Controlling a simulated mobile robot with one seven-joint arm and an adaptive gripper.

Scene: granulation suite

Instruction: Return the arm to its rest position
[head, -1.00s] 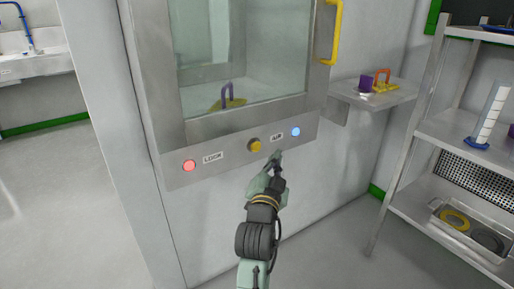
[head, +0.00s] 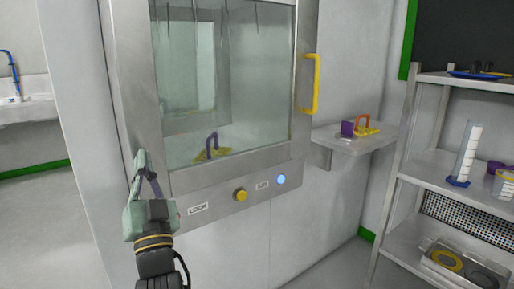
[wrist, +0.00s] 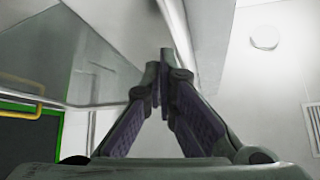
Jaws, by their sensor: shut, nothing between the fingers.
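My gripper (head: 143,165) is at the left side of the steel hatch frame in the head view, pointing up, with nothing in it. In the wrist view its two fingers (wrist: 163,60) meet at the tips. The hatch (head: 225,90) has a glass door with a yellow handle (head: 313,85) on its right. On the panel below are a LOCK label (head: 198,208), a yellow button (head: 240,195) and a lit blue lamp (head: 281,179) beside the AIR label. My gripper and wrist cover the panel's left end, so the red lamp is hidden.
A small wall shelf (head: 345,145) holds a purple and an orange-yellow item. A steel rack (head: 420,166) on the right carries a measuring cylinder (head: 465,152) and a tray with rings (head: 455,262). Behind the glass is a purple-handled yellow item (head: 212,147). Floor shows at left.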

